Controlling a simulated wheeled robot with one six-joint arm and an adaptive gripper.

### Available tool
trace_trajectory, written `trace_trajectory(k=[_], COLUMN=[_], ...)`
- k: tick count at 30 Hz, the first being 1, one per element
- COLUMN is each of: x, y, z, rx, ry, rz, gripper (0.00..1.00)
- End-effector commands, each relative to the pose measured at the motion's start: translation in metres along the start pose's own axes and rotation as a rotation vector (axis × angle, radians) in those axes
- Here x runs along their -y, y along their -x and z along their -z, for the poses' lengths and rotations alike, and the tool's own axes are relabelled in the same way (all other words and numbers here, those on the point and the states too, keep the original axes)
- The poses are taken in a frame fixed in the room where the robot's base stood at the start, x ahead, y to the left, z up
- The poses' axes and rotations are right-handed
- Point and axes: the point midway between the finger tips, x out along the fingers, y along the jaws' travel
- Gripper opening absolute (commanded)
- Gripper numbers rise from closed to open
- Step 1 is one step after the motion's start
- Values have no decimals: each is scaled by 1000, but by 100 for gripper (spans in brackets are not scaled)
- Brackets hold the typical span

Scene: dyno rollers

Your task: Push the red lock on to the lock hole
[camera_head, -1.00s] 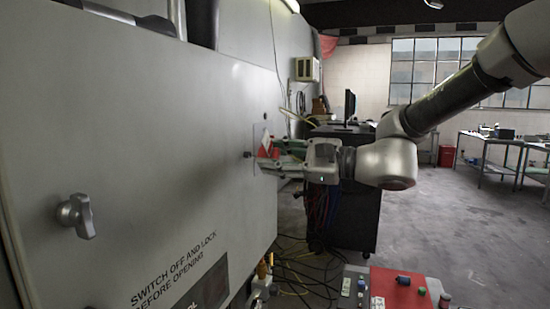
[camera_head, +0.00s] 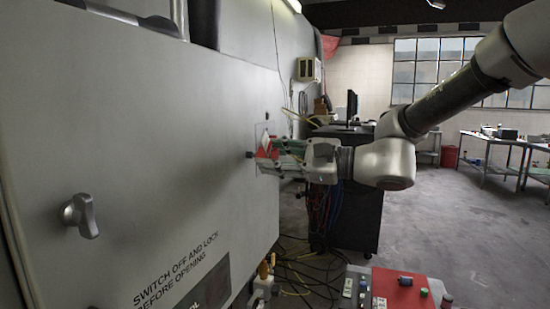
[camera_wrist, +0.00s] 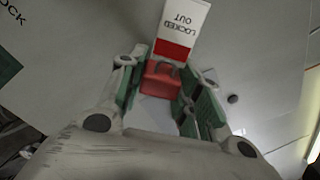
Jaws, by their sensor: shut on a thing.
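The red lock (camera_wrist: 161,80) is between the two green-padded fingers of my gripper (camera_wrist: 160,92) in the wrist view. A dark shackle shows along its upper edge. A red and white tag marked "LOCKED OUT" (camera_wrist: 182,25) stands just past the lock. In the head view my gripper (camera_head: 274,155) is at the grey cabinet door (camera_head: 150,150), with the red and white colour (camera_head: 264,147) at its fingertips. A small dark knob (camera_head: 249,155) is on the door just left of the fingers and also shows in the wrist view (camera_wrist: 233,99). I cannot make out the lock hole.
A grey handle (camera_head: 78,214) sticks out of the door at the left. A control box with a red top (camera_head: 400,288) stands below my arm. Cables lie on the floor, and a black cabinet (camera_head: 350,200) stands behind my gripper.

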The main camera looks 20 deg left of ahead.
Motion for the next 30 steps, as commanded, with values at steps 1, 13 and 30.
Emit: trace_trajectory(k=[1,13,30], x=[0,0,0], y=[-1,-6,-7], z=[0,0,0], rx=[0,0,-1], ry=[0,0,0], rz=[0,0,0], gripper=[9,9,58])
